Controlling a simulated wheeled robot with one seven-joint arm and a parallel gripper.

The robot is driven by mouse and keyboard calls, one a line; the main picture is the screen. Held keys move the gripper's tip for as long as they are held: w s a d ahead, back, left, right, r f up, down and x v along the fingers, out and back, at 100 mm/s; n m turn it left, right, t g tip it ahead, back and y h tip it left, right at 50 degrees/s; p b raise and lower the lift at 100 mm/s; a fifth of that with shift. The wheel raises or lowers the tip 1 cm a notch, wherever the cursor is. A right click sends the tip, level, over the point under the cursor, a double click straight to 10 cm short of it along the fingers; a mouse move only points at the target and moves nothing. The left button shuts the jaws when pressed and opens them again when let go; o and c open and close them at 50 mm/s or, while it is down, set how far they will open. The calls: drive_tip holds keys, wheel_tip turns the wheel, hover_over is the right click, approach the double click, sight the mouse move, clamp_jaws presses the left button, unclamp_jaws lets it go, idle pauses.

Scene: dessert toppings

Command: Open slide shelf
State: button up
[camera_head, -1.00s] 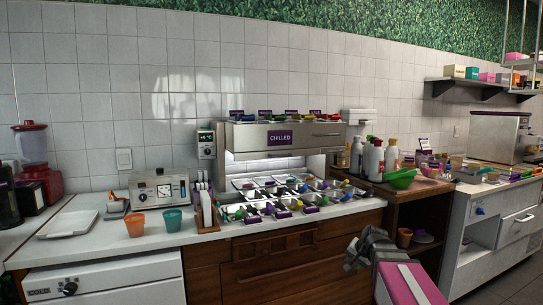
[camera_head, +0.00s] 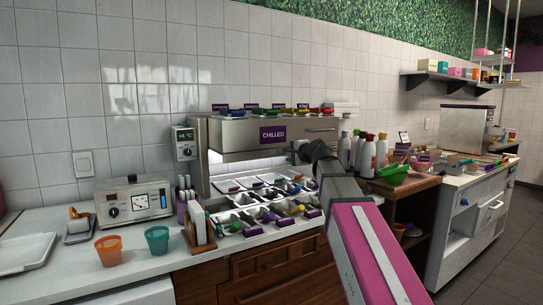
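The chilled topping unit (camera_head: 235,133) stands against the tiled wall in the head view. Its steel upper front carries a purple "CHILLED" label and a thin handle (camera_head: 321,130) at the right. Below it, several topping trays (camera_head: 262,199) with coloured scoops sit on the counter. My arm reaches up from the lower right, and my gripper (camera_head: 296,152) is in front of the unit's right part, just below the handle in the picture. It is small and dark here; I cannot tell whether its fingers are open or touching anything. My arm hides part of the trays and the unit's right side.
An orange cup (camera_head: 109,250) and a teal cup (camera_head: 157,239) stand on the left counter by a steel machine (camera_head: 134,201). Bottles (camera_head: 368,156) and a green bowl (camera_head: 394,173) stand right of the unit. A wooden cabinet (camera_head: 265,268) is below the trays.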

sight(263, 150)
drive_tip(key=x, duration=1)
drive_tip(key=shift+w+a+f, duration=0.15)
drive_tip(key=shift+w, duration=0.15)
clamp_jaws()
